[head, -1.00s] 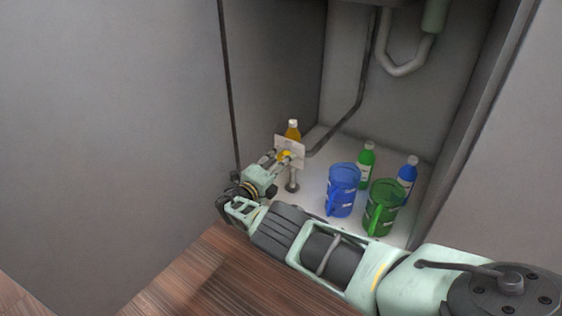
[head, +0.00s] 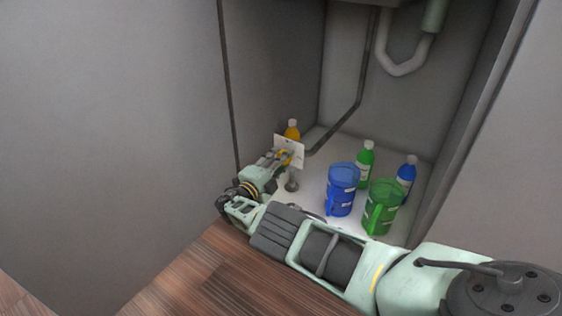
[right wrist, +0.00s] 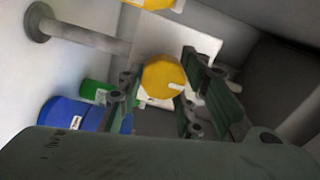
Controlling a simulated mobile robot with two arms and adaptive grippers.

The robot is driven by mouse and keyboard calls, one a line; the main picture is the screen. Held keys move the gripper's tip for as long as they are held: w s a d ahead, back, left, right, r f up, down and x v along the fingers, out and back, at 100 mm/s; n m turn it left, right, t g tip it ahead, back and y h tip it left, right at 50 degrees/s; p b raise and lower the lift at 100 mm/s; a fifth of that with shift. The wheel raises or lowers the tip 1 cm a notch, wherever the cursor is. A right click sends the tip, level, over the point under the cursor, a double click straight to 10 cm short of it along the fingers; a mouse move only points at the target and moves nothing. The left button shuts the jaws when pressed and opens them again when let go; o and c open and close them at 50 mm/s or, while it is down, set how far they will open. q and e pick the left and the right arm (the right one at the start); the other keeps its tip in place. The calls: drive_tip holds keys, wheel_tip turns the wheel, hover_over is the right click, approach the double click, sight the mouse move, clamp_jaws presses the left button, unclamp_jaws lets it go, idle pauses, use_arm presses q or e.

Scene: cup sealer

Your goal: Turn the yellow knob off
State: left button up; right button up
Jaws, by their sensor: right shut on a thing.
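The yellow knob (right wrist: 163,78) is round with a small white mark, and sits on the front of a white plate (head: 290,149) held up on a grey post in the cabinet. My right gripper (head: 281,158) reaches it from the front left. In the right wrist view the two fingers of this gripper (right wrist: 163,88) are on either side of the knob, shut on it. In the head view the fingers hide most of the knob. The left gripper is not in view.
A yellow bottle (head: 292,131) stands behind the plate. To the right are a blue pitcher (head: 341,190), a green pitcher (head: 382,207), a green bottle (head: 365,165) and a blue bottle (head: 406,179). Cabinet walls close in the sides, and a drain pipe (head: 405,64) hangs above.

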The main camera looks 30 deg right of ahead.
drive_tip(key=shift+w+a+f, duration=0.1)
drive_tip(key=o, duration=1.1)
drive_tip(key=shift+f, duration=0.1)
drive_tip(key=shift+c, duration=0.2)
drive_tip(key=shift+o, duration=0.2)
